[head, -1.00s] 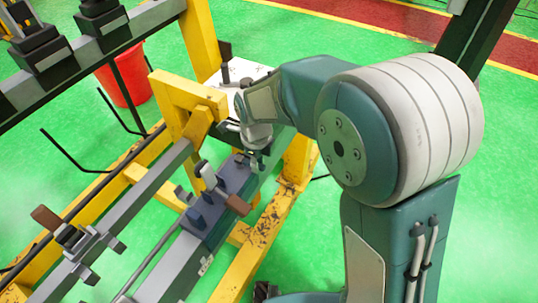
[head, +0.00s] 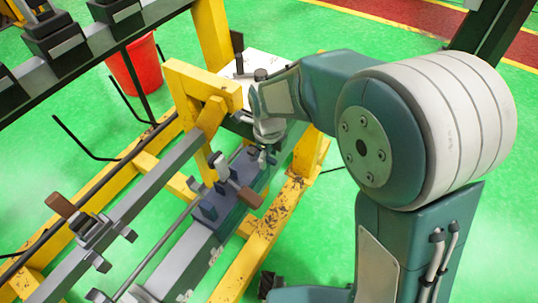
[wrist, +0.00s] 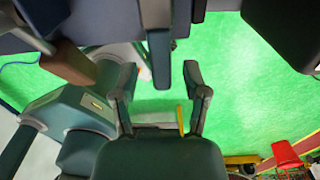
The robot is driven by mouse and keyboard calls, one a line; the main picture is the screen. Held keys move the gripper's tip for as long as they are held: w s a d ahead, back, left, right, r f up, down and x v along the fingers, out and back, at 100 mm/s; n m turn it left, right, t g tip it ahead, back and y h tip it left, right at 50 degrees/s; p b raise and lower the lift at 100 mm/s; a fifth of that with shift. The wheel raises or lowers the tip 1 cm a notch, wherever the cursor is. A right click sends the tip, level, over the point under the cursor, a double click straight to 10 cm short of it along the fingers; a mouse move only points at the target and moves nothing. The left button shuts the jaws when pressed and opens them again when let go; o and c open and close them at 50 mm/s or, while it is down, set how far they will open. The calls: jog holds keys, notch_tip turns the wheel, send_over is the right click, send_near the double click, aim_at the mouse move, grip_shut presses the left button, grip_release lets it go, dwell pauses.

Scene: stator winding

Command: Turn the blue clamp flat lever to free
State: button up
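The blue clamp (head: 228,203) sits on the grey rail in the middle of the head view. Its lever with a brown handle (head: 250,197) slants down to the right. A brown handle (wrist: 68,65) also shows at upper left in the wrist view. My gripper (head: 267,152) is by the clamp's far end, partly hidden by its own wrist. In the wrist view my gripper (wrist: 160,72) has its two fingers apart. A dark blue upright piece (wrist: 160,55) shows in line with the gap; I cannot tell whether it is touched. The flat lever is not clearly distinguishable.
A yellow frame (head: 205,83) stands beside my gripper, with a white plate (head: 270,66) behind. A second brown-handled clamp (head: 88,228) is on the left rail. A red bucket (head: 135,72) stands at the back left. Green floor is open at lower right.

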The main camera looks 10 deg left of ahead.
aim_at(269, 158)
notch_tip(269, 158, up, 12)
dwell(0.6)
dwell(0.5)
jog(key=s+d+r+n+t, duration=0.1)
jog(key=s+d+r+n, duration=0.2)
jog(key=d+n, duration=0.35)
jog(key=s+d+r+n+t, duration=0.2)
jog(key=s+d+r+n, duration=0.1)
jog(key=d+n, duration=0.3)
jog(key=s+d+f+n+t, duration=0.1)
jog(key=s+d+n+t, duration=0.1)
jog(key=s+d+n, duration=0.7)
jog(key=shift+s+d+n+t, duration=0.3)
jog(key=shift+s+d+n, duration=0.1)
jog(key=shift+d+n, duration=0.25)
